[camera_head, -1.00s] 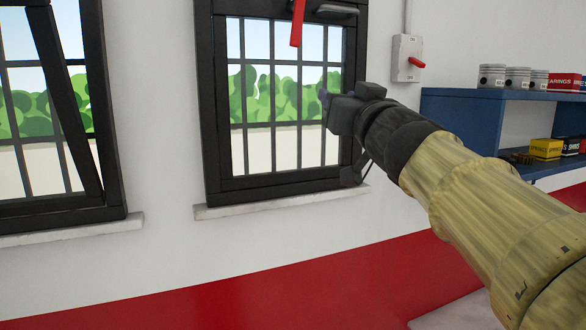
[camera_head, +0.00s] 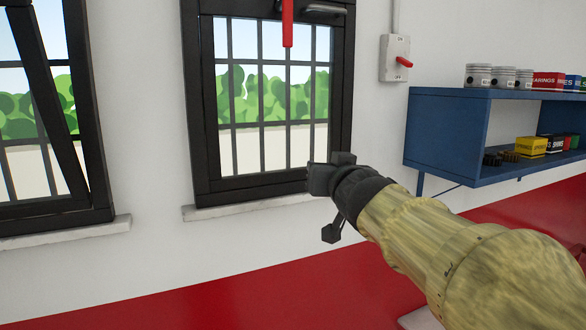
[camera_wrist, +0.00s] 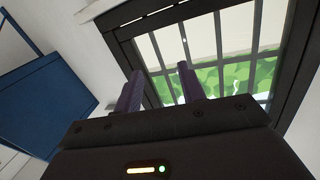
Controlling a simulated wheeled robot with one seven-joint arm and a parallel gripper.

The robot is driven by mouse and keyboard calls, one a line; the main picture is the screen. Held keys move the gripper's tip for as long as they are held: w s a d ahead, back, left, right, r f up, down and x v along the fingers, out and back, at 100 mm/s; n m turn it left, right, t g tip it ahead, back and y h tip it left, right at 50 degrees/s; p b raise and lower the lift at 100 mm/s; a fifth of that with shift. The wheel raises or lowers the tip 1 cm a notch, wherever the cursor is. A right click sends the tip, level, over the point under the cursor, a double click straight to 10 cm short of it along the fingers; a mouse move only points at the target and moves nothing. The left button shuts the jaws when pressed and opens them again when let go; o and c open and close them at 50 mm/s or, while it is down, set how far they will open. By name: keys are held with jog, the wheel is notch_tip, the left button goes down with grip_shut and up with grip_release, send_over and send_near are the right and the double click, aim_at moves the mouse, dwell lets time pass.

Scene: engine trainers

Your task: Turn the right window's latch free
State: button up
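The right window (camera_head: 203,150) has a black frame and dark bars, and it looks shut. Its red latch handle (camera_head: 287,22) hangs straight down at the top edge of the head view, with its upper end cut off. A dark bar handle (camera_head: 325,8) is beside it on the right. My gripper (camera_head: 312,178) is in front of the window's lower right corner, well below the latch and apart from it. In the wrist view my gripper's two purple fingers (camera_wrist: 160,88) are spread with nothing between them. The window also shows there (camera_wrist: 130,30), but the red latch does not.
The left window (camera_head: 98,160) has a tilted sash. A switch box (camera_head: 396,58) with a red lever is on the wall right of the right window. A blue shelf (camera_head: 440,135) with pistons and boxes is farther right. The wall between the windows is clear.

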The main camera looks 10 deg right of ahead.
notch_tip(320, 180, down, 14)
jog(key=f+g, duration=0.1)
jog(key=g, duration=0.3)
jog(key=s+a+f+g, duration=0.2)
jog(key=s+f, duration=0.4)
jog(key=f, duration=0.3)
jog(key=s+a+f+n+g, duration=0.1)
jog(key=s+a+f+g, duration=0.1)
jog(key=s+f+g, duration=0.3)
jog(key=s+a+f+g+y, duration=0.1)
jog(key=s+a+f+g, duration=0.1)
jog(key=s+f+g, duration=0.2)
jog(key=s+f, duration=0.3)
jog(key=f, duration=0.5)
jog(key=shift+s+f+n, duration=0.4)
jog(key=shift+w+d, duration=0.15)
grip_shut()
